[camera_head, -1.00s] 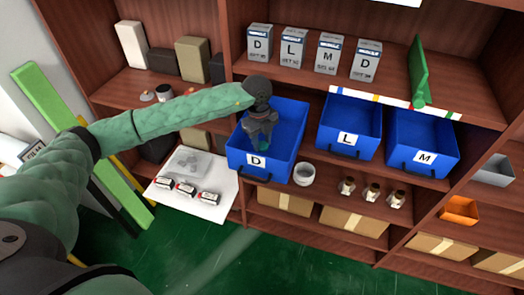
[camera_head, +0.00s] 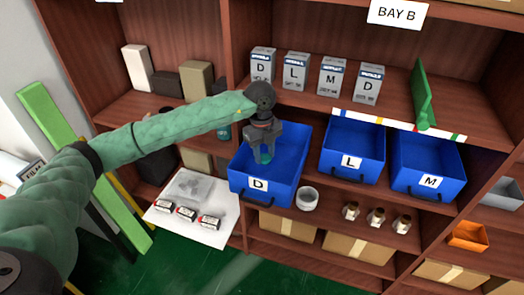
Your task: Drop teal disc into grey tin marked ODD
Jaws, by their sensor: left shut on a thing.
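My left gripper (camera_head: 263,148) points down over the blue bin marked D (camera_head: 238,180), with its fingers shut on a small teal thing (camera_head: 263,157). This looks like the teal disc, mostly hidden by the fingers. A small round grey tin (camera_head: 307,199) stands on the shelf just right of the bin, apart from the gripper. No ODD marking can be read on it. My right gripper is not in view.
Blue bins marked L (camera_head: 352,162) and M (camera_head: 430,181) stand to the right. Boxes (camera_head: 295,72) line the shelf above, beside a green upright panel (camera_head: 422,95). Several small bottles (camera_head: 376,218) stand right of the tin.

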